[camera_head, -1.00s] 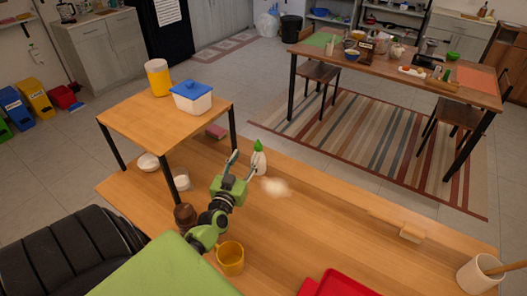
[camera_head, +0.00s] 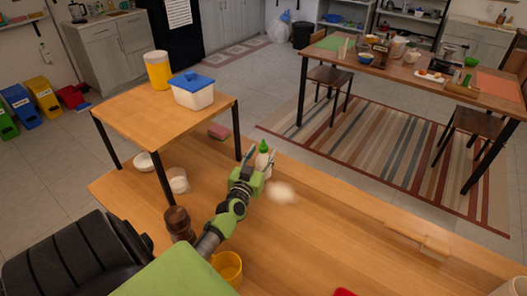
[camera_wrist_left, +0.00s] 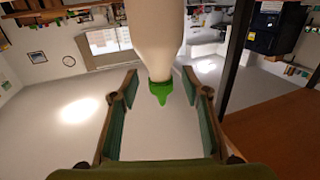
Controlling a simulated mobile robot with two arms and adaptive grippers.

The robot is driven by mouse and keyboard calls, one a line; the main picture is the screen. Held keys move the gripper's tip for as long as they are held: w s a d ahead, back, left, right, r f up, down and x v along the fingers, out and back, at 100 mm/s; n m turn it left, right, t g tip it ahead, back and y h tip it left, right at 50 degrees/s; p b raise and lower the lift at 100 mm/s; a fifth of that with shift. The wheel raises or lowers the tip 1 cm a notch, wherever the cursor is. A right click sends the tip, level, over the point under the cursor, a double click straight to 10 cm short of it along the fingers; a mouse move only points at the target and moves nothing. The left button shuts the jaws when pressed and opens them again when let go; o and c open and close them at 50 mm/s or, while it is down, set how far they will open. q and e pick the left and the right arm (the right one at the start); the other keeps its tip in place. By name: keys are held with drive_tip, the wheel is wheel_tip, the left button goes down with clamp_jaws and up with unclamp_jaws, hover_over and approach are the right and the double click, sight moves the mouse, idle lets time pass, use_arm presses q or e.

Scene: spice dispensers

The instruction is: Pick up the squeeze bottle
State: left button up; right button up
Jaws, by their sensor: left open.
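The squeeze bottle (camera_head: 263,160) is white with a green pointed cap and stands upright on the near wooden table, near its far edge. My left gripper (camera_head: 260,168) is open, with its fingers reaching to the bottle in the head view. In the left wrist view, the bottle (camera_wrist_left: 156,35) shows upside down, its green tip between the two spread fingers. I see a gap on either side of the tip, so the fingers do not appear closed on it. My right gripper is not in view.
A small raised wooden stand (camera_head: 140,115) holds a yellow container (camera_head: 158,72) and a white tub with a blue lid (camera_head: 193,95). A brown grinder (camera_head: 178,224) and a yellow mug (camera_head: 228,267) stand near my left arm. The table's middle right is mostly clear.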

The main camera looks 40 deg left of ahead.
use_arm(q)
drive_tip(key=shift+x, duration=1.15)
drive_tip(key=shift+f, duration=0.1)
drive_tip(key=shift+s, duration=0.1)
clamp_jaws()
